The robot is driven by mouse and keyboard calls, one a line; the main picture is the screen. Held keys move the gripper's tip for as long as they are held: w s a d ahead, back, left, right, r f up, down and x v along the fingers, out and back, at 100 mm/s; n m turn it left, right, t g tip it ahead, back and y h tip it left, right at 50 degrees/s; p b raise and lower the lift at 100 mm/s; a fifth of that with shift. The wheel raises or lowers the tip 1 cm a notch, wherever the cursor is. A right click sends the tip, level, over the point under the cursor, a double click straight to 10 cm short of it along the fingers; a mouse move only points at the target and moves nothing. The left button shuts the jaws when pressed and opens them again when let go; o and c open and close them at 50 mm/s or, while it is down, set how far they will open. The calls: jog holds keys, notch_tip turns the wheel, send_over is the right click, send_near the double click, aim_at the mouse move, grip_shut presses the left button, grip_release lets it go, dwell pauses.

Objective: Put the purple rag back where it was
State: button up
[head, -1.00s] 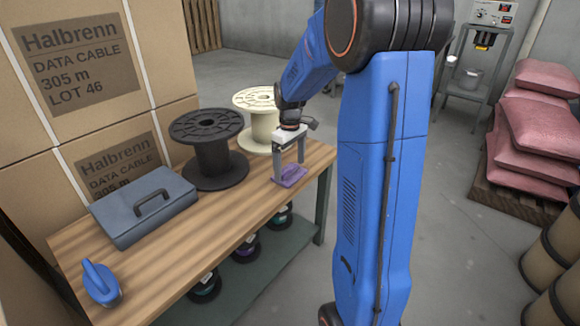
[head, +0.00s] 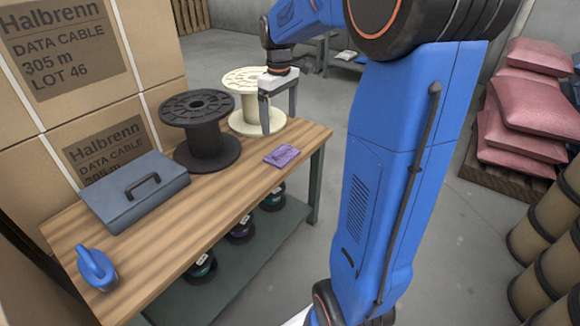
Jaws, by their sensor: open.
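The purple rag (head: 282,155) lies folded flat on the wooden tabletop (head: 225,195), near its right end and front edge. My gripper (head: 279,125) is open and empty. It hangs with its fingers pointing down, above and behind the rag, apart from it, in front of the cream spool (head: 243,118).
A black spool (head: 203,147) stands on the table left of the rag. A grey-blue case with a handle (head: 136,192) and a blue clamp-like tool (head: 97,269) sit farther left. Stacked cartons (head: 85,95) rise behind. Several small spools (head: 240,230) rest on the lower shelf.

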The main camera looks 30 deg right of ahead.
jog(key=s+a+r+m+t, duration=0.25)
jog(key=s+a, duration=0.65)
jog(key=s, duration=0.5)
jog(key=s+a+f+t, duration=0.1)
jog(key=s+a+f, duration=0.1)
jog(key=s, duration=0.5)
jog(key=s+a+f+m+t, duration=0.1)
jog(key=s+a+f, duration=0.1)
jog(key=s, duration=0.4)
jog(key=shift+s+a+f, duration=0.4)
